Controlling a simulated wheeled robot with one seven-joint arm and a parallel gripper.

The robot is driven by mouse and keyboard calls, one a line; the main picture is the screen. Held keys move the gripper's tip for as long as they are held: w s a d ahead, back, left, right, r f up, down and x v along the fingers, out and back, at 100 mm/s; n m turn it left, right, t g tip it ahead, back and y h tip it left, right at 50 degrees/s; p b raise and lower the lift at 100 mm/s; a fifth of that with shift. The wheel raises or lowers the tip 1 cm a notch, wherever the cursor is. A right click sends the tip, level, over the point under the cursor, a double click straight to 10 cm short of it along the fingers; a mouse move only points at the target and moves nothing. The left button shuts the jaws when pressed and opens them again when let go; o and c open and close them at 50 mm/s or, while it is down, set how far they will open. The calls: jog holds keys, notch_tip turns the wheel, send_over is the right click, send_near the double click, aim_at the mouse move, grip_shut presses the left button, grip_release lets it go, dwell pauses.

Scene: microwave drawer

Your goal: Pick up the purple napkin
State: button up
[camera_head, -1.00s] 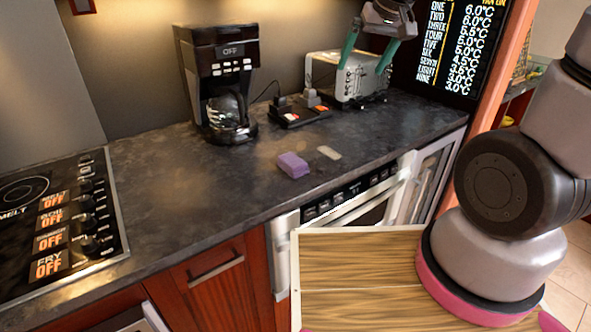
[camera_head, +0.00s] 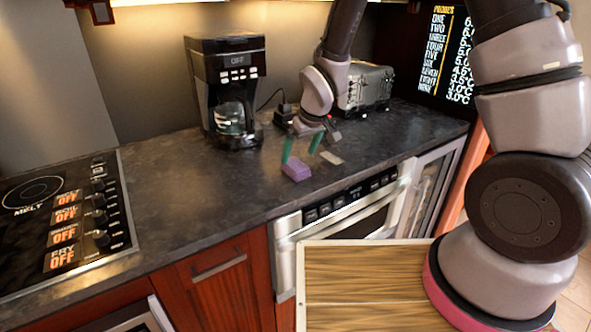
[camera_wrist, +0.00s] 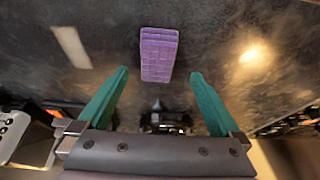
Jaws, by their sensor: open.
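The purple napkin (camera_head: 296,170) is a small folded block on the dark countertop, near its front edge above the oven. My gripper (camera_head: 301,152) is open, its two green fingers pointing down just above and behind the napkin. In the wrist view the napkin (camera_wrist: 158,54) lies ahead of the open gripper (camera_wrist: 160,74), between the lines of the two fingers and beyond their tips. Nothing is between the fingers, and the fingers do not visibly touch the napkin.
A pale flat piece (camera_head: 331,158) lies just right of the napkin. A coffee maker (camera_head: 229,95) and a toaster (camera_head: 368,88) stand at the back. A cooktop (camera_head: 65,215) is at the left. The counter (camera_head: 190,190) between cooktop and napkin is clear.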

aim_at(296, 165)
jog(key=shift+x, duration=2.8)
jog(key=shift+w+d, duration=0.15)
jog(key=shift+c, duration=0.3)
jog(key=c, duration=1.5)
jog(key=shift+o, duration=0.2)
notch_tip(296, 165, up, 10)
